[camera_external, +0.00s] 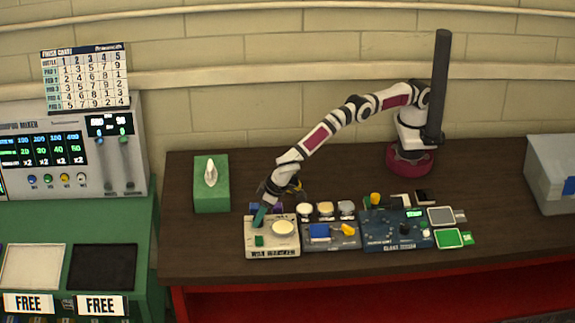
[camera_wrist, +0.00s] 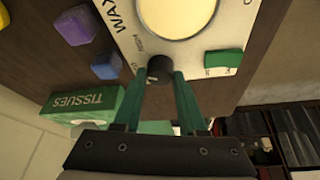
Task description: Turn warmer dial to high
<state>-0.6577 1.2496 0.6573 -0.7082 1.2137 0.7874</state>
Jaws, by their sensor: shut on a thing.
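The wax warmer (camera_external: 285,240) is a cream box at the front left of the brown table, with a round pale wax pot (camera_external: 283,227) and a green switch (camera_external: 259,240). In the wrist view its top plate (camera_wrist: 110,12) shows the dark dial (camera_wrist: 160,69), with small lettering beside it. My gripper (camera_external: 259,216) reaches down onto the warmer's left rear corner. In the wrist view my gripper (camera_wrist: 162,77) has its two green fingers on either side of the dial, shut on it. The dial's exact setting is too small to tell.
A green tissue box (camera_external: 211,190) stands behind and left of the warmer. A purple block (camera_wrist: 74,26) and a blue block (camera_wrist: 105,65) lie near the warmer. A grey unit with a blue pad (camera_external: 331,236) and a blue device (camera_external: 397,230) stand to the right.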

